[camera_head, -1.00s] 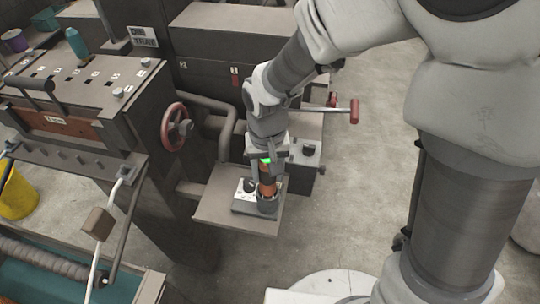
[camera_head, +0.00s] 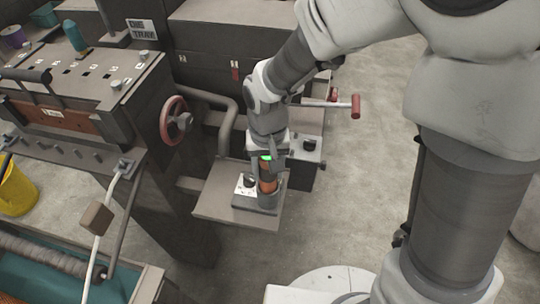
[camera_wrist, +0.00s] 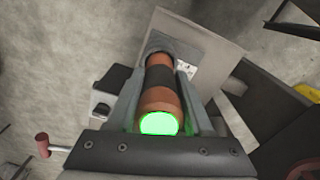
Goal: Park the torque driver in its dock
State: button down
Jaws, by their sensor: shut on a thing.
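The torque driver (camera_head: 267,184) is orange with a dark band and a glowing green end. It stands upright in my gripper (camera_head: 268,172), which is shut on it. In the wrist view the driver (camera_wrist: 160,100) lies between the two fingers of my gripper (camera_wrist: 160,92), green end nearest the camera. The driver's lower end is at the grey round socket of the dock (camera_head: 268,203), on a small shelf. Its lower tip is hidden, so I cannot tell how deep it sits.
The shelf (camera_head: 215,208) juts from the machine. Beside the driver is a white plate with a dark knob (camera_head: 248,182). A red handwheel (camera_head: 175,121) is to the left, and a lever with a red handle (camera_head: 355,106) is behind right. The floor to the right is open.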

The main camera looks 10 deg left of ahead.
jog(key=shift+f+b, duration=0.4)
jog(key=shift+f, duration=0.15)
dwell(0.4)
jog(key=shift+c, duration=1.1)
grip_release()
notch_tip(320, 180, up, 17)
jog(key=p, duration=0.2)
jog(key=s+d+r+m+t, duration=0.1)
jog(key=s+d+t, duration=0.1)
jog(key=d, duration=0.4)
jog(key=s+d+r+t, duration=0.1)
jog(key=s+d+r, duration=0.1)
jog(key=d, duration=0.5)
jog(key=s+d+r+m+t, duration=0.1)
jog(key=s+d+r+t, duration=0.1)
jog(key=d, duration=0.5)
jog(key=shift+s+r+m+t, duration=0.2)
jog(key=shift+s+m+t, duration=0.1)
jog(key=shift+s, duration=0.5)
